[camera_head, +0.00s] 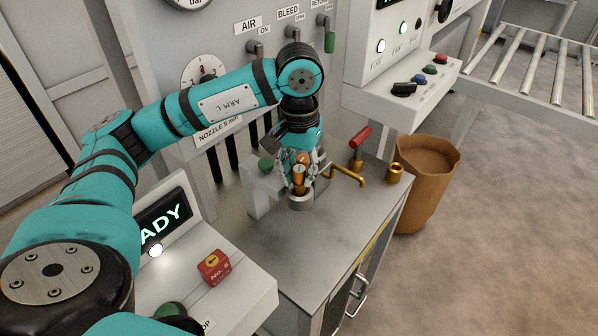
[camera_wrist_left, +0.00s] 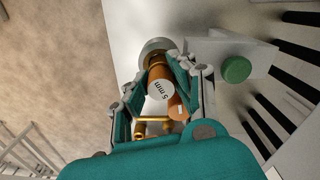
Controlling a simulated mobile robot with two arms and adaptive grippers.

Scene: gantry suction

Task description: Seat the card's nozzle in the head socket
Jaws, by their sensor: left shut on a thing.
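The card (camera_head: 219,131) on the grey panel reads "NOZZLE 5 mm", partly behind my left arm. My left gripper (camera_head: 299,184) points down over the steel bench and is shut on an orange-brass nozzle (camera_head: 298,174). In the left wrist view the nozzle (camera_wrist_left: 160,86) shows a pale end marked "5 mm" between the fingers. Its far end meets the round grey head socket (camera_head: 300,201), which also shows in the left wrist view (camera_wrist_left: 152,46). I cannot tell how deep the nozzle sits. My right gripper is not in view.
A second orange cylinder (camera_wrist_left: 178,107) is close beside the held nozzle. A green knob (camera_head: 265,165) is left of the gripper. The front bench top is clear.

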